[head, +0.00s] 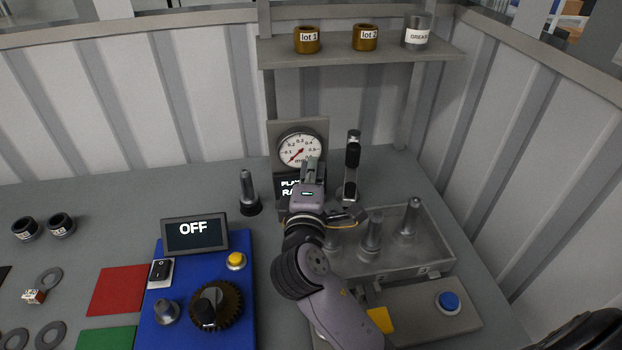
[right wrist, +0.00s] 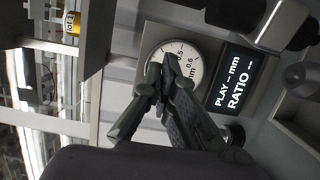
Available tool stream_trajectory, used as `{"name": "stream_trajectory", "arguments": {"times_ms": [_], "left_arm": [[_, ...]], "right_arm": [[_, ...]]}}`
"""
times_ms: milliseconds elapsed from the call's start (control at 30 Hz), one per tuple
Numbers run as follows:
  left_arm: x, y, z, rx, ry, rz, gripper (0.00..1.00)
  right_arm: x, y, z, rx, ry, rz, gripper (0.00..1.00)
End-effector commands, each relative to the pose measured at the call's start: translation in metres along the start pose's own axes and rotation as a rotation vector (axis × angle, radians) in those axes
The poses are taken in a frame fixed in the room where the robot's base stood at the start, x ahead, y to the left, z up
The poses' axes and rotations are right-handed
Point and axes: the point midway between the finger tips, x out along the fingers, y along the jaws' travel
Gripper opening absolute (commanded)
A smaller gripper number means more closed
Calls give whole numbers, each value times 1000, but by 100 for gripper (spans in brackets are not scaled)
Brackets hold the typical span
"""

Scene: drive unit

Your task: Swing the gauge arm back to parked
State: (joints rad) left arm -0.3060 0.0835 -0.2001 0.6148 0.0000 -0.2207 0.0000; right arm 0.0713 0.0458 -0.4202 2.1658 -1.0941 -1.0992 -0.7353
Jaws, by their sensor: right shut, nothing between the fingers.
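The round dial gauge (head: 299,148) stands upright on a grey panel at the back of the bench; its dial (right wrist: 190,62) also shows in the right wrist view. A dark upright arm with a black block (head: 352,155) stands just right of the gauge panel; it looks like the gauge arm, but I cannot tell its exact position. My right gripper (head: 311,163) is shut and empty in front of the gauge, left of that arm. Its closed fingers (right wrist: 160,72) cover part of the dial in the right wrist view. My left gripper is not in view.
A clear box (head: 440,248) with metal pegs stands right of my right arm, behind a blue button (head: 448,301). A blue panel (head: 180,330) with an OFF display (head: 195,233) is on the left. A shelf (head: 380,52) with pots hangs above.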

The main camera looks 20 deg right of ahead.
Motion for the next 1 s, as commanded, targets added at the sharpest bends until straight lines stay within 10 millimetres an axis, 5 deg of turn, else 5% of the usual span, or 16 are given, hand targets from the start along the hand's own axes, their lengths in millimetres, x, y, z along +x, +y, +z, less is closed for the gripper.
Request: {"name": "stream_trajectory", "arguments": {"times_ms": [67,367,1000], "left_arm": [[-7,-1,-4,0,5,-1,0],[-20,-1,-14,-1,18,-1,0],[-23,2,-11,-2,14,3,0]], "right_arm": [[17,4,0,-2,-1,2,0],[23,1,36,-1,1,0,0],[23,0,42,-2,33,0,0]]}}
